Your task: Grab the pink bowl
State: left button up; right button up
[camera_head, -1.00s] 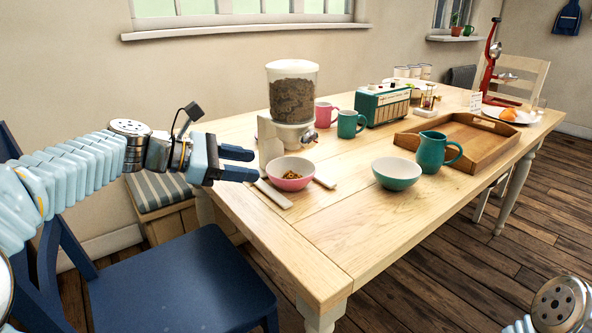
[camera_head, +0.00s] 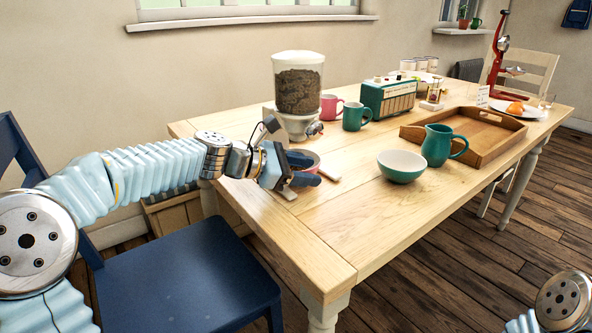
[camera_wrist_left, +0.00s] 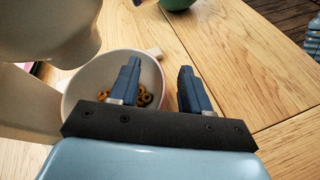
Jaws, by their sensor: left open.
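The pink bowl (camera_wrist_left: 88,82) holds brown ring-shaped cereal and stands on the table below the cereal dispenser. In the head view it is mostly hidden behind my left gripper (camera_head: 309,171). My left gripper is open and empty. In the left wrist view, one finger of the gripper (camera_wrist_left: 160,78) overlaps the bowl's inside and the other lies to the right of the bowl, with the bowl's right rim between them. I cannot tell whether a finger touches the bowl. My right gripper is out of view.
The cereal dispenser (camera_head: 298,90) stands close behind the bowl. A green bowl (camera_head: 401,165), a green jug (camera_head: 437,146) and a wooden tray (camera_head: 410,132) are to the right. Pink (camera_head: 330,107) and green (camera_head: 353,117) mugs stand behind. The table's near part (camera_head: 330,235) is clear.

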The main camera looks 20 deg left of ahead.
pick_arm(q)
grip_shut()
jog(key=shift+r, duration=0.1)
dwell(0.3)
